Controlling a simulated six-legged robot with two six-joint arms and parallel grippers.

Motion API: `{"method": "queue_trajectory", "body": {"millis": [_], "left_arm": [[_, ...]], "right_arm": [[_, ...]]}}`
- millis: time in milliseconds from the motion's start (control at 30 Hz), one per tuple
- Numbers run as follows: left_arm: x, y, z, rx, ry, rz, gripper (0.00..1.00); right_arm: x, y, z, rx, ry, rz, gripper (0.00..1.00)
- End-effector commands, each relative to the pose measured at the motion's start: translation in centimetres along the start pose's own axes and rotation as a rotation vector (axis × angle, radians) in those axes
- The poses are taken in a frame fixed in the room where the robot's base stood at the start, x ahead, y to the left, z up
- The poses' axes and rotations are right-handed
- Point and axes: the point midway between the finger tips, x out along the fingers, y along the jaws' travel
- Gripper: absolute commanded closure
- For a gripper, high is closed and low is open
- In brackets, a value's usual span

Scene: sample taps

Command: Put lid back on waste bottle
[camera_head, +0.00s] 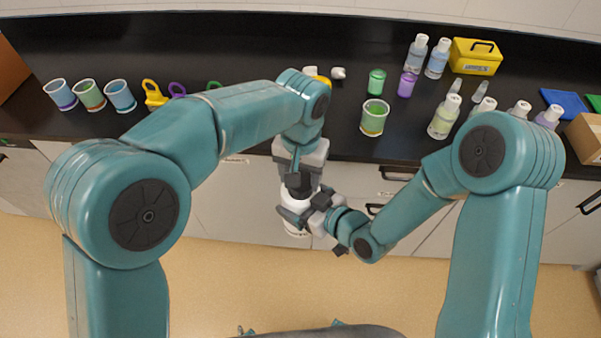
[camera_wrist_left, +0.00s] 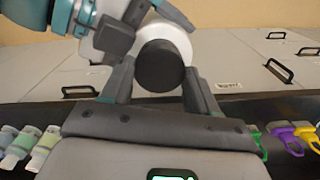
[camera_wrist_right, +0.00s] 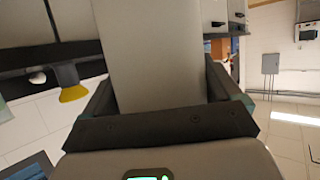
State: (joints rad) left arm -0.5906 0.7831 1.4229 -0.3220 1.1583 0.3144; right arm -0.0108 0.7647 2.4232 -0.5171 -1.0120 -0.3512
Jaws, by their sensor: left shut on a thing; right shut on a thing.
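The waste bottle (camera_head: 296,229) is white and hangs in the air in front of the counter, partly hidden by my grippers. My right gripper (camera_head: 309,207) is shut on the bottle from the side. The bottle's pale wall (camera_wrist_right: 150,60) fills the space between its fingers in the right wrist view. My left gripper (camera_head: 298,182) is above the bottle, pointing down, shut on the dark lid. The round black lid (camera_wrist_left: 160,66) shows between its fingers in the left wrist view, in front of the white bottle top (camera_wrist_left: 172,35). I cannot tell whether lid and bottle touch.
The black counter (camera_head: 235,150) runs behind my grippers. On it stand several cups (camera_head: 88,94), a green-yellow cup (camera_head: 374,117), several bottles (camera_head: 445,117) and a yellow box (camera_head: 476,56). Drawers are below. The floor (camera_head: 230,280) below the grippers is clear.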

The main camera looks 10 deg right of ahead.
Motion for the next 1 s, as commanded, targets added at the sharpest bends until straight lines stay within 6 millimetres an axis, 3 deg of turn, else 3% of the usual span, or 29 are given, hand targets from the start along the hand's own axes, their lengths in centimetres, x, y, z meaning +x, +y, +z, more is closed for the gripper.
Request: {"method": "queue_trajectory", "body": {"millis": [700, 800, 933, 967, 1000], "left_arm": [[0.03, -0.04, -0.13, 1.927, 0.006, -0.005, 0.76], [0.04, -0.04, -0.14, 2.056, 0.006, -0.006, 0.76], [0.03, -0.05, -0.14, 2.05, 0.006, -0.006, 0.76], [0.03, -0.04, -0.14, 2.05, 0.006, -0.006, 0.3], [0.04, -0.04, -0.13, 2.049, 0.006, -0.006, 0.17]], "right_arm": [[-0.02, -0.1, -0.05, -0.002, 0.001, -0.003, 0.94], [-0.02, -0.1, -0.05, -0.002, 0.001, -0.003, 0.94], [-0.02, -0.1, -0.05, -0.002, 0.001, -0.003, 0.94], [-0.02, -0.1, -0.05, -0.002, 0.001, -0.003, 0.94], [-0.02, -0.09, -0.05, -0.002, 0.001, -0.003, 0.94]]}}
